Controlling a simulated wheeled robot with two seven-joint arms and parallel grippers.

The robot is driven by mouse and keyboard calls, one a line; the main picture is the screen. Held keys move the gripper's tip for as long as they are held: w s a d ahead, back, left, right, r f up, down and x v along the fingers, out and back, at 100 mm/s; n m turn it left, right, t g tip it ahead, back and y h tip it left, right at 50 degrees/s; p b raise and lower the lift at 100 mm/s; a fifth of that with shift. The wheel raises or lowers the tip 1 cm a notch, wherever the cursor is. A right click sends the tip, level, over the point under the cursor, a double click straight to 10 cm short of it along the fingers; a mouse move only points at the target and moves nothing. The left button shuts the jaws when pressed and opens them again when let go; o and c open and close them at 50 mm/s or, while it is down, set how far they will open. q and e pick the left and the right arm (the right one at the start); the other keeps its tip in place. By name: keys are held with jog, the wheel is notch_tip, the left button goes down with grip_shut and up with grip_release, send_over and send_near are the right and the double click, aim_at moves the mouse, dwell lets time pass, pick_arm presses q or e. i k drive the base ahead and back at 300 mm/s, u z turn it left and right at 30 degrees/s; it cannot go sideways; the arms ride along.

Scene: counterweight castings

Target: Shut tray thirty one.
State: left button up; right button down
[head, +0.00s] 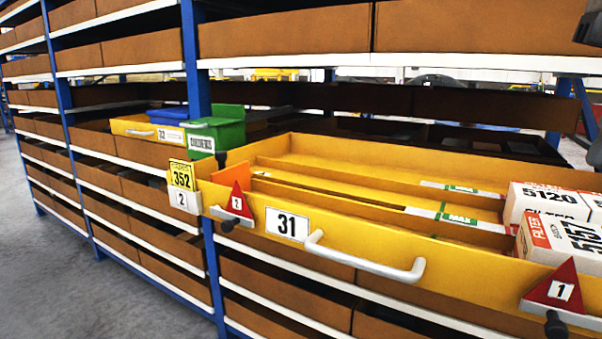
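Tray thirty one (270,178) is a long yellow tray pulled out from the blue rack, its front jutting toward me. Its front carries a white label "31" (287,224) and a light grey bar handle (365,260). Lengthwise dividers split its inside. White and red filter boxes marked 5120 (550,200) and 5157 (570,237) lie at its right end. Red triangular tags, marked 2 (237,203) and 1 (560,291), sit at the front's two ends, each above a dark knob.
A green bin (223,132) and a yellow drawer labelled 32 (132,127) stand just left of the tray. A blue post (196,60) rises behind the bin. Brown boxes fill other shelves. A dark part (592,25) is cut off at the upper right. Grey floor (50,270) is clear at lower left.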

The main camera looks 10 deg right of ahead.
aim_at(431, 219)
jog(key=k, duration=1)
